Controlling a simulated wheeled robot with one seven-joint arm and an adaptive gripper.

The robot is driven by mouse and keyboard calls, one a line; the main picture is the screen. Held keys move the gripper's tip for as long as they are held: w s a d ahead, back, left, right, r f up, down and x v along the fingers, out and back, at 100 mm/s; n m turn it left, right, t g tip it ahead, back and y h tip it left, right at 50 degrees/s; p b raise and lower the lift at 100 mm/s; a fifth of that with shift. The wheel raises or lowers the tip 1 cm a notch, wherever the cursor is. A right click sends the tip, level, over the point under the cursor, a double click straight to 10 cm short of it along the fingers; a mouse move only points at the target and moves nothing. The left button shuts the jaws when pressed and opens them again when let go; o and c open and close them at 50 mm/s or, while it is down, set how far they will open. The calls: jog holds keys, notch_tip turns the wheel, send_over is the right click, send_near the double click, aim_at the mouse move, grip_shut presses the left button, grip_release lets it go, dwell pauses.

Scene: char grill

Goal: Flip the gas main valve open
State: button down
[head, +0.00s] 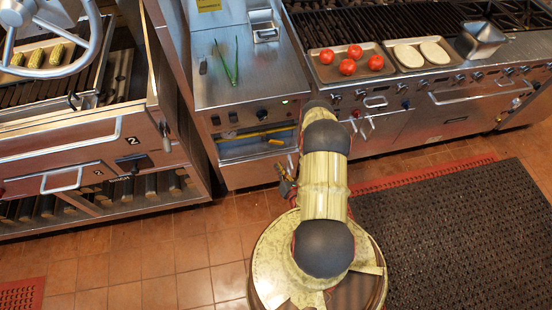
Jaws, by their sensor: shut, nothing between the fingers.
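I cannot make out the gas main valve for certain. A small dark and brass-coloured fitting (285,187) shows low at the right front of the middle steel station, just left of my arm; whether it is the valve or part of my gripper is too small to tell. A yellow bar (264,134) lies nearly level in the opening under that station's control panel. My arm rises from my base and reaches toward the station's right front corner. My gripper cannot be identified; the arm hides the area behind it.
The middle station (235,85) holds green tongs (228,62). At right, a grill front (400,125) carries trays of tomatoes (348,67) and pale patties (408,55). A left grill unit (85,150) has drawers.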

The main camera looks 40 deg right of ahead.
aim_at(273, 141)
jog(key=b+x, duration=0.2)
jog(key=x, duration=0.7)
jog(key=shift+w+a+f, duration=0.1)
jog(key=shift+a+f, duration=0.05)
jog(key=r, duration=0.1)
jog(key=d+r, duration=0.1)
jog(key=d+r+b, duration=0.1)
jog(key=shift+s+r, duration=0.25)
jog(key=shift+s, duration=0.15)
jog(key=shift+d, duration=0.15)
